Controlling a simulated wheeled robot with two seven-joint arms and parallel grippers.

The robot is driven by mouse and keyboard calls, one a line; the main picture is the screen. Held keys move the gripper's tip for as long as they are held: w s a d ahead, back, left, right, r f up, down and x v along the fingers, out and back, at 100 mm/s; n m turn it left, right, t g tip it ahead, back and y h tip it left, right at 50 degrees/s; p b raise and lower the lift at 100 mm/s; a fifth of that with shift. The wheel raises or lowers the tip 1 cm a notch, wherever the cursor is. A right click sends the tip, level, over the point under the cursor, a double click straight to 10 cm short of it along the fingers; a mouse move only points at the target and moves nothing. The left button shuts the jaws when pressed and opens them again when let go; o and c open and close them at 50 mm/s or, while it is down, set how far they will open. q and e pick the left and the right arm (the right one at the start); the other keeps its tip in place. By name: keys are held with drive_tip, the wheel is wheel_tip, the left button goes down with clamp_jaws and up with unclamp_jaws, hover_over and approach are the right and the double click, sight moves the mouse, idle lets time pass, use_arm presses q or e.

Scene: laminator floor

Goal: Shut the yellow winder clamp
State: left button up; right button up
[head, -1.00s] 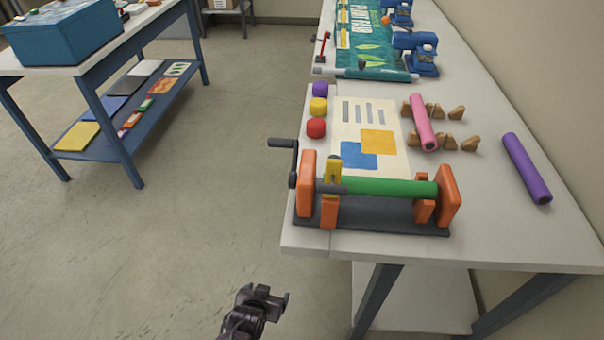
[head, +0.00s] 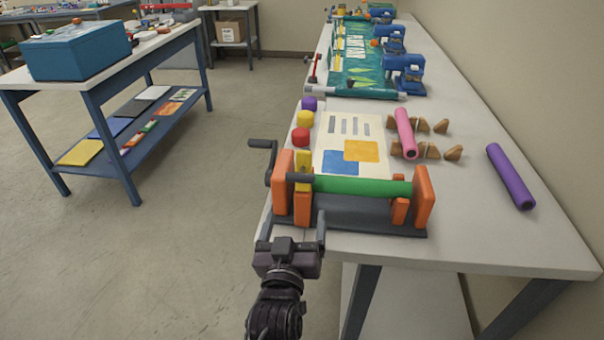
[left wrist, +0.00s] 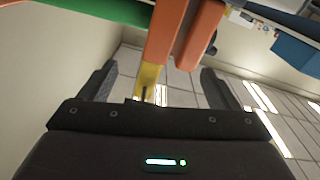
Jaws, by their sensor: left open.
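The yellow winder clamp (head: 303,160) stands upright at the left end of the green roller (head: 362,187), by the winder's orange supports (head: 284,188). A dark grey bar crosses in front of it; I cannot tell how far open the clamp is. My left gripper (head: 293,228) is open and empty at the table's front edge, just in front of and below the clamp. In the left wrist view the yellow clamp (left wrist: 149,80) shows beyond and between the spread fingers (left wrist: 158,82), with orange supports above. I see no contact. My right gripper is not in view.
A dark crank (head: 264,150) sticks out left of the winder. Behind lie a printed sheet (head: 349,150), a pink roll (head: 405,134) and wooden pieces. A purple roll (head: 510,177) lies at right. A blue bench (head: 92,125) stands left; the floor between is clear.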

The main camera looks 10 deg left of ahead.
sight(302, 182)
use_arm(q)
drive_tip(key=r+t, duration=0.1)
drive_tip(key=d+r+t+y, duration=0.1)
drive_tip(key=r, duration=0.1)
drive_tip(key=s+r+n+t+y, duration=0.1)
drive_tip(key=r, duration=0.1)
drive_tip(key=shift+s+d+t, duration=0.1)
drive_tip(key=shift+d+t, duration=0.15)
drive_tip(key=shift+t, duration=0.05)
drive_tip(key=shift+y, duration=0.4)
drive_tip(key=p+x, duration=0.1)
drive_tip(key=x, duration=0.5)
drive_tip(key=shift+w+r+p, duration=0.25)
drive_tip(key=shift+w+p, duration=0.05)
drive_tip(key=shift+w, duration=0.05)
drive_tip(key=shift+w+a+r, duration=0.1)
drive_tip(key=shift+w, duration=0.3)
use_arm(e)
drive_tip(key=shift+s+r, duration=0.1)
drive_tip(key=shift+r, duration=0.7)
use_arm(q)
drive_tip(key=shift+c, duration=0.4)
